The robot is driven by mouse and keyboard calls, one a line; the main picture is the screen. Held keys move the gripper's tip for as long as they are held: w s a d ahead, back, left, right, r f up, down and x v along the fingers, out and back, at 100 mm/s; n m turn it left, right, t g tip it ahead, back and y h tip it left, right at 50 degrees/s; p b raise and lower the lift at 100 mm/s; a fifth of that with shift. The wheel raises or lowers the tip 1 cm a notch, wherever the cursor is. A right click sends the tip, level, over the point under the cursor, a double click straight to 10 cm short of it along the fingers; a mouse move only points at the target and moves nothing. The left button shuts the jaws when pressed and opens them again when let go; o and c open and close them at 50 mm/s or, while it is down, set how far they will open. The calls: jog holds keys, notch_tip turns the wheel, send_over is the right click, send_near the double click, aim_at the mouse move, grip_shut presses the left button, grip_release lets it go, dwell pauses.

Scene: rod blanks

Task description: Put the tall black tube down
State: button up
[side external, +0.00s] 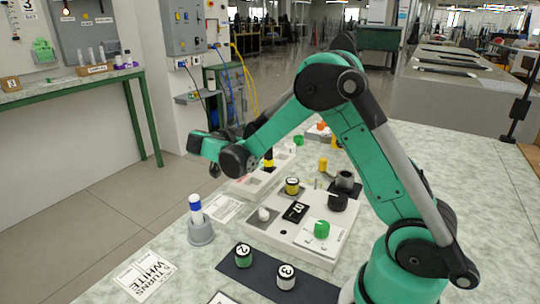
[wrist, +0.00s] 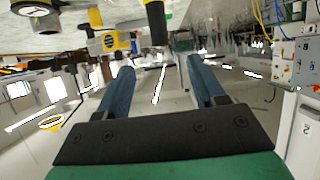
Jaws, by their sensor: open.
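A tall black tube with a yellow band (side external: 268,163) stands at the white tray behind my wrist in the side view, partly hidden by my arm. In the wrist view, where the scene is upside down, a black tube (wrist: 156,24) with yellow near it hangs from the top edge, beyond my fingers; it looks like the same one. My gripper (wrist: 160,66) is open, with nothing between its two blue-grey fingers. It is apart from the tube. In the side view its fingers are hard to make out.
A white panel (side external: 285,238) carries a green knob (side external: 322,229), a black knob and a yellow-banded piece. A blue-and-white tube (side external: 196,208) stands in a grey holder (side external: 201,232). Black pots numbered 2 (side external: 243,256) and 3 (side external: 286,277) stand on a dark mat. The table's right side is clear.

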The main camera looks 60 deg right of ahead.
jog(key=s+a+r+n+t+y, duration=0.1)
jog(key=s+a+n+t+y, duration=0.2)
jog(key=a+n, duration=0.6)
jog(key=s+a+n+t+y, duration=0.4)
jog(key=s+a+n+y, duration=0.4)
jog(key=a+y, duration=0.1)
jog(key=shift+s+a+r+n+y, duration=0.15)
jog(key=shift+a+r+n+y, duration=0.2)
jog(key=shift+y, duration=0.35)
